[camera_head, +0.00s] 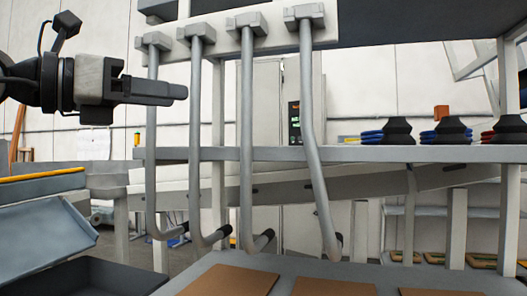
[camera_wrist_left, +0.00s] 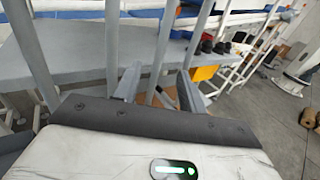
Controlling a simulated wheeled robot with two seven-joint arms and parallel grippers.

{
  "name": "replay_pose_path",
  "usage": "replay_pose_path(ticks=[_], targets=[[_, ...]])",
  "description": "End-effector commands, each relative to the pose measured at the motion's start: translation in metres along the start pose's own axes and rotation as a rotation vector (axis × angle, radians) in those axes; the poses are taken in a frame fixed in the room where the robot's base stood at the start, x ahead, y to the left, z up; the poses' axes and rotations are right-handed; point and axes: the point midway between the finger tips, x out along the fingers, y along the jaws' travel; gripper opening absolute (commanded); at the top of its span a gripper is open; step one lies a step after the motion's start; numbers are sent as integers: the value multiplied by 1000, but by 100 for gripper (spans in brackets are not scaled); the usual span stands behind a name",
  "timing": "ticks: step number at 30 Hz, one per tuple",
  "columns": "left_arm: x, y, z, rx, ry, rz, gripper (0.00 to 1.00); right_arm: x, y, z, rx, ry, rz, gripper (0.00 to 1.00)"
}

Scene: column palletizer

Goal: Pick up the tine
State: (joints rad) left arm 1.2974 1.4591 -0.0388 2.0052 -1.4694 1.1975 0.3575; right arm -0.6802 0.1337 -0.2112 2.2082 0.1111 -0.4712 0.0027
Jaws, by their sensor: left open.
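Several grey tines hang from a rail in the head view. Each is a long rod with a block at the top and a dark-tipped hook at the bottom. The leftmost tine is (camera_head: 151,120), followed by a second (camera_head: 196,120), a third (camera_head: 246,130) and a fourth bent one (camera_head: 312,140). My left gripper (camera_head: 183,92) is level, near the upper part of the two leftmost tines. In the left wrist view its fingers (camera_wrist_left: 158,85) are apart, with a grey rod (camera_wrist_left: 161,55) showing between them; its depth is unclear. My right gripper is not in view.
A grey shelf (camera_head: 270,154) runs behind the tines, with black suction cups (camera_head: 397,131) and blue discs (camera_head: 371,136) at right. Brown sheets (camera_head: 230,282) lie on a grey surface below. Blue and dark trays (camera_head: 45,245) stand at lower left.

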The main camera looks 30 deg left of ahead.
Motion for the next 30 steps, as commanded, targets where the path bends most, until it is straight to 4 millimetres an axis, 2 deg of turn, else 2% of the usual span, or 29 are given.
replay_pose_path(ticks=[6,12,17,20,24,30], targets=[[47,-2,5,-1,3,-8,41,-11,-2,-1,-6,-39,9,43],[84,-2,3,-2,2,-7,41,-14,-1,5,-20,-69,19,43],[97,-2,2,-1,0,-6,41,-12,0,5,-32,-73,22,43],[104,-2,4,-1,1,-5,41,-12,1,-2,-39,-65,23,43],[124,-3,11,-2,2,-8,41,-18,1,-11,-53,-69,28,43],[148,-2,9,-1,2,-5,41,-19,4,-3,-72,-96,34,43]])
